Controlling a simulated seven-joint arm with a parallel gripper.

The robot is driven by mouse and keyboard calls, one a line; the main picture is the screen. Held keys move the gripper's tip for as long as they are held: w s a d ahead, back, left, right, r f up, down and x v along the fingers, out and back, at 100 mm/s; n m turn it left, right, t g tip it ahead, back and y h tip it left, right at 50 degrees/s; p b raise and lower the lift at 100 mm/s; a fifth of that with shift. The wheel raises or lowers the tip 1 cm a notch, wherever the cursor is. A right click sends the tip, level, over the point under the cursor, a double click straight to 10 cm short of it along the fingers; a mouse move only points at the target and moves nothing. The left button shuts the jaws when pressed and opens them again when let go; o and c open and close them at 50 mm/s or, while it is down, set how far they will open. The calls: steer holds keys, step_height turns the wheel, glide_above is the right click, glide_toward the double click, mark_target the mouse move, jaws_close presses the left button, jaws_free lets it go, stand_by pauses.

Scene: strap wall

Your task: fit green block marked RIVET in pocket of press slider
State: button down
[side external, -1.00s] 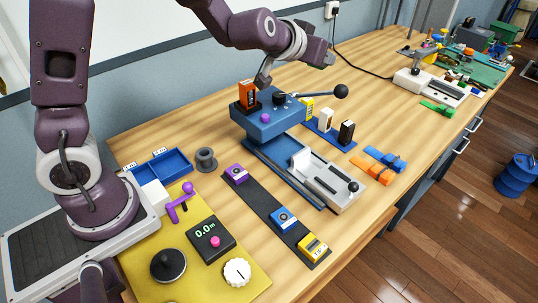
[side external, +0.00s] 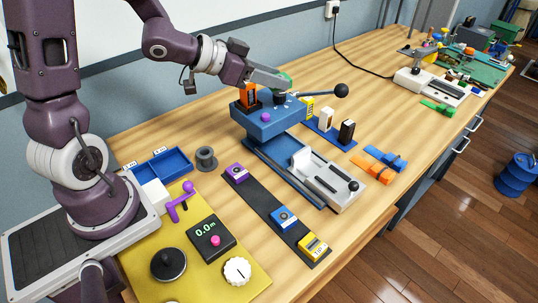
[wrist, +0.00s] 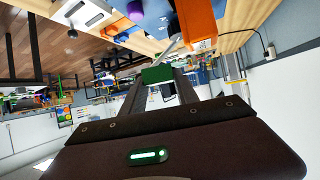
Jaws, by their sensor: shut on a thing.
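A green block (wrist: 158,74) is between my gripper's two fingertips (wrist: 160,84) in the wrist view; its marking is not readable. In the side view a bit of green (side external: 285,77) shows at my gripper's tip (side external: 284,84), mostly hidden by the fingers. My gripper is shut on it, above and behind the top of the blue press (side external: 262,127). The press slider (side external: 328,182) is the pale grey plate in front of the press, with a raised white piece and a black knob. I cannot make out its pocket clearly.
The press's black lever (side external: 341,91) sticks out to the right. White and black blocks stand on a blue strip (side external: 333,132). A dark strip (side external: 262,207) carries purple, blue and yellow blocks.

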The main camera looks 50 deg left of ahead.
steer(key=w+d+r+n+y, duration=0.1)
steer(key=w+d, duration=0.5)
steer(key=d, duration=0.7)
steer(key=n+g+y, duration=0.7)
steer(key=n+y, duration=0.7)
steer(key=n, duration=0.2)
glide_above(260, 200)
step_height(260, 200, down, 13)
steer(key=shift+s, duration=0.1)
step_height(260, 200, down, 10)
steer(key=shift+r, duration=0.15)
steer(key=shift+f, duration=0.2)
